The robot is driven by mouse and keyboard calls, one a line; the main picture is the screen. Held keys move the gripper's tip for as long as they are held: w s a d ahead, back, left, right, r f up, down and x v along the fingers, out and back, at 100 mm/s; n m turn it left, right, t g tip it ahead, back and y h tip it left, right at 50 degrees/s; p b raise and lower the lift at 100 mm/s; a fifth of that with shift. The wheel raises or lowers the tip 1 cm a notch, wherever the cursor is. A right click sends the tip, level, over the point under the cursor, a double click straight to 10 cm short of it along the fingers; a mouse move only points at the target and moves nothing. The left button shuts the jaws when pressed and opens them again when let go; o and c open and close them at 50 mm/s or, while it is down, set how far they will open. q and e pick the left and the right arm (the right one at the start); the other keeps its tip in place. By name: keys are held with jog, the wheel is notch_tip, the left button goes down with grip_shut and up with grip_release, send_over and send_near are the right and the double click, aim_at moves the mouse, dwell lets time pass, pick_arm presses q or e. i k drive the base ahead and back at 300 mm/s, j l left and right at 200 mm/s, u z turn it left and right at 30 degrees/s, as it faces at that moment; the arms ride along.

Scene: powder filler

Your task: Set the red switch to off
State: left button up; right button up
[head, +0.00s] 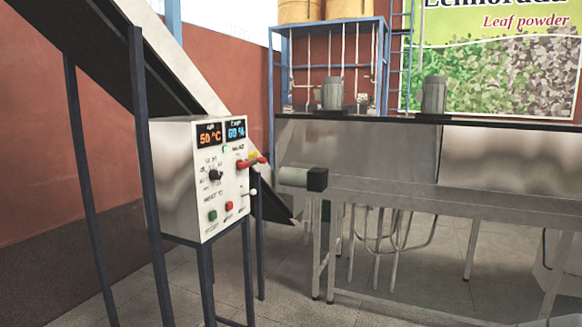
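A white control box (181,178) stands on dark legs left of the middle. Its panel faces right and carries the red switch (246,164), a red lever with a yellow patch just above it. The lever sticks out to the right, roughly level; its off marking is too small to read. Below it are a white-tipped lever (252,193), a red button (229,207) and a green button (213,216). A black knob (215,175) sits at the panel's left. Neither of my grippers is in view.
A dark conveyor (110,62) slopes down behind the box, with blue posts close to its left side. A long metal table (420,195) with a roller (294,177) stands to the right. The tiled floor in front is clear.

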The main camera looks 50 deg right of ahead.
aim_at(240, 165)
jog(key=z, duration=1.45)
jog(key=i+l+z, duration=0.15)
jog(key=i+z, duration=0.4)
jog(key=i, duration=0.15)
